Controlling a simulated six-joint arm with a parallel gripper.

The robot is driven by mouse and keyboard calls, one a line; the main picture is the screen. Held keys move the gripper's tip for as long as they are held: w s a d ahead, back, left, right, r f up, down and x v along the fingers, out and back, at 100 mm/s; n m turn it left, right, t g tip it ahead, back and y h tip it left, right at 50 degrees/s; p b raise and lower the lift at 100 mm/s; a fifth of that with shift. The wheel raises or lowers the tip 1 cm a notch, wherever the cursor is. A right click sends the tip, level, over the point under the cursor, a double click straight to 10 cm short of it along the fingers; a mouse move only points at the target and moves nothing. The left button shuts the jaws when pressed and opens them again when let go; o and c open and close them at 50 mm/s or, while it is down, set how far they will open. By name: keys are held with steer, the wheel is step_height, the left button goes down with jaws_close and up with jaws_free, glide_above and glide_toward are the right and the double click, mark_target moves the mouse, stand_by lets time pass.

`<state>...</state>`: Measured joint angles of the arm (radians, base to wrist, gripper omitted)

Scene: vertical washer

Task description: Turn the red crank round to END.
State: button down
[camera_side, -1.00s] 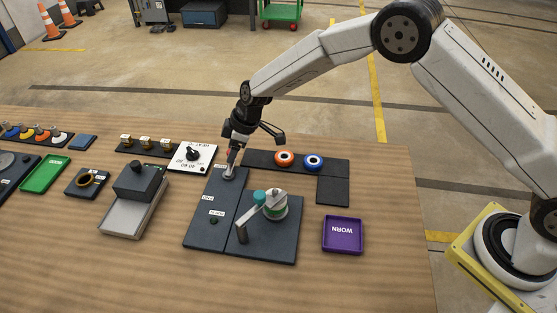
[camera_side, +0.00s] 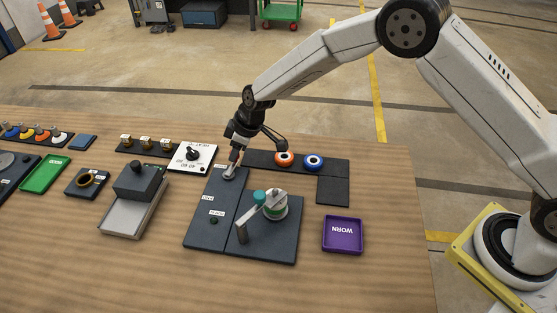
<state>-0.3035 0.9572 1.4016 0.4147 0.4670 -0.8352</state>
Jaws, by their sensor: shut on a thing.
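The crank's grey metal hub (camera_side: 229,174) sits at the far end of a dark plate (camera_side: 208,232) on the wooden table. My gripper (camera_side: 234,163) points down over the hub, shut on the red crank; its fingers hide nearly all of the crank, so its exact angle cannot be told. Small white labels lie on the plate, one by the hub and others nearer the front; the END label (camera_side: 207,198) is at the plate's left edge, small and upside down.
A white dial plate (camera_side: 193,157) is close on the left. Orange (camera_side: 284,158) and blue (camera_side: 313,162) rings lie behind right. A purple tray (camera_side: 343,234) is front right.

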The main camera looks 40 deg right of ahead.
steer(key=shift+s+d+m+t+h, duration=0.15)
steer(key=shift+s+m+h, duration=0.2)
steer(key=shift+m, duration=0.6)
steer(key=shift+s+m+t+h, duration=0.2)
steer(key=shift+s+m+h, duration=0.2)
steer(key=shift+m, duration=0.6)
steer(key=shift+s+d+m+t+h, duration=0.15)
steer(key=shift+s+m+h, duration=0.2)
steer(key=shift+m, duration=0.6)
steer(key=shift+s+a+m+h, duration=0.1)
steer(key=shift+s+m+h, duration=0.3)
steer(key=shift+m, duration=0.6)
steer(key=shift+s+a+m+h, duration=0.1)
steer(key=shift+s+m+h, duration=0.25)
steer(key=shift+m, duration=0.65)
steer(key=shift+s+m, duration=0.15)
steer(key=shift+m, duration=0.25)
steer(key=shift+c, duration=1.8)
jaws_free()
steer(key=shift+r, duration=0.15)
steer(key=v, duration=0.7)
steer(key=shift+s+a+r, duration=0.15)
steer(key=shift+s+r, duration=0.05)
